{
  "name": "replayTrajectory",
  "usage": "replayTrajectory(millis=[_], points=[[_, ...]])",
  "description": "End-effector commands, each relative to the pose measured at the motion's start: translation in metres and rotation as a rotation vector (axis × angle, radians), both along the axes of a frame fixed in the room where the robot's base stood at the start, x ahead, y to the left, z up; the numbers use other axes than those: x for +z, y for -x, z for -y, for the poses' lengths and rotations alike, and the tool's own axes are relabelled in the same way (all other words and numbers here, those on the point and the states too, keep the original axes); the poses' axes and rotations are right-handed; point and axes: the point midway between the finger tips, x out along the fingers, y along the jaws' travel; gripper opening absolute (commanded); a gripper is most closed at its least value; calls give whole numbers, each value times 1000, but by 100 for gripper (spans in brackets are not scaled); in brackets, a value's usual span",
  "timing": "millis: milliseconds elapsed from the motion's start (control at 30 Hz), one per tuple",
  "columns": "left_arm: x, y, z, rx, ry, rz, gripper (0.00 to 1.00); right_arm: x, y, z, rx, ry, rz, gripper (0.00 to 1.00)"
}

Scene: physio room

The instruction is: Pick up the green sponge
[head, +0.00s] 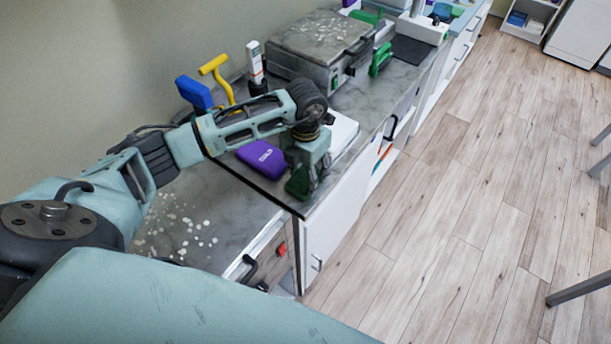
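A dark green sponge (298,184) is at the front corner of the grey counter, right at the fingers of my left gripper (309,182). The gripper points down over the counter corner and partly covers the sponge. I cannot tell whether the fingers are closed on the sponge or only beside it, nor whether the sponge touches the counter. My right gripper is not in view.
A purple pouch (262,158) and a white item (342,132) lie close to the gripper. Behind are a blue-handled object (194,93), a yellow-handled tool (215,68), a white bottle (255,63), a grey appliance (318,45) and a green object (381,59). Wooden floor (470,200) is open at right.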

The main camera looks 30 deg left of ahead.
Motion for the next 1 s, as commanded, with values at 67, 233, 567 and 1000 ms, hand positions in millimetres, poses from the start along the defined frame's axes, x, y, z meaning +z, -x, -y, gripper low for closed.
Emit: replayTrajectory(millis=[67, 233, 567, 1000], points=[[4, -1, 0, 0, 0, 3, 41, -4, -1, 2, 0, 2, 1, 0], [25, -2, 0, -1, 1, 7, 41, -15, -2, 3, -1, 2, 3, 0], [69, -27, 53, -3, 2, 5, 41, -42, -4, 2, -2, 3, 6, 0], [104, -50, 101, 0, 0, 1, 41, -59, -4, 0, -3, 0, 6, 0]])
